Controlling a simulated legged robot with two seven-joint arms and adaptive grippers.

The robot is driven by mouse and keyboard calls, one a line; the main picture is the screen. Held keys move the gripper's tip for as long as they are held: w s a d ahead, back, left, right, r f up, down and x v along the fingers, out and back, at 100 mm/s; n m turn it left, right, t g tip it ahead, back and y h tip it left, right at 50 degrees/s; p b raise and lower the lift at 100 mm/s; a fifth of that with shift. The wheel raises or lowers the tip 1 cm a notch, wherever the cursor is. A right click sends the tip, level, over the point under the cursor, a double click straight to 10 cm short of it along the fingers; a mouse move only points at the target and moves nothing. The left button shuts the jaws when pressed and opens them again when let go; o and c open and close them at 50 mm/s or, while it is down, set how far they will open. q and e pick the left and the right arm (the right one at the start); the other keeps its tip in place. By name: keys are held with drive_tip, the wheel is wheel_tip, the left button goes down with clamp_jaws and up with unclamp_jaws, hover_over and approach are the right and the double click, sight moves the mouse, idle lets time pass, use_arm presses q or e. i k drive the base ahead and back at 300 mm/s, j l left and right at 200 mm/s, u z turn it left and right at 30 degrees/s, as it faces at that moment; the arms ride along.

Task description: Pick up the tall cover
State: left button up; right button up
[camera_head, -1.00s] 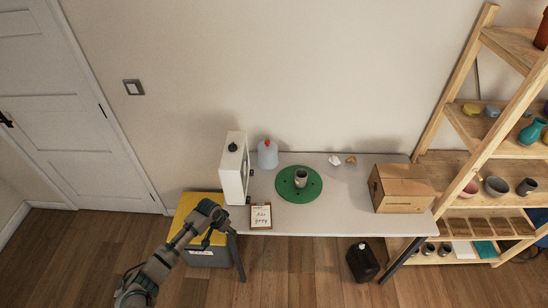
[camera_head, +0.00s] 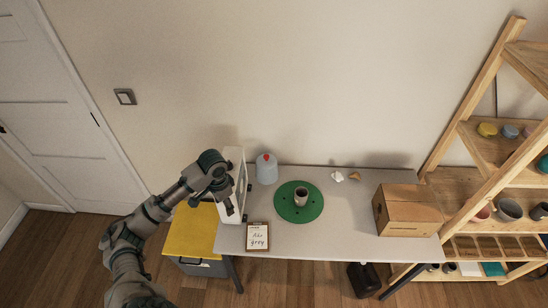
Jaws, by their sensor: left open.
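A tall white box-like piece (camera_head: 234,162) stands upright at the left end of the table, with dark fittings on its right side. It is the tallest thing on the table; I cannot tell for certain that it is the tall cover. My left gripper (camera_head: 229,207) is open and empty, in front of this white piece in the picture, and with the arm hides much of its front and left side. I cannot tell whether they touch. My right gripper is not in view.
The grey table (camera_head: 340,220) holds a green disc (camera_head: 284,207) with a cup (camera_head: 301,197), a clear jug with a red cap (camera_head: 267,172), a clipboard (camera_head: 257,237) and a cardboard box (camera_head: 407,210). A yellow-topped bin (camera_head: 190,235) stands at left, wooden shelves (camera_head: 480,160) at right.

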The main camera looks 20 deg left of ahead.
sight(266, 166)
drive_tip(key=i, duration=1.3)
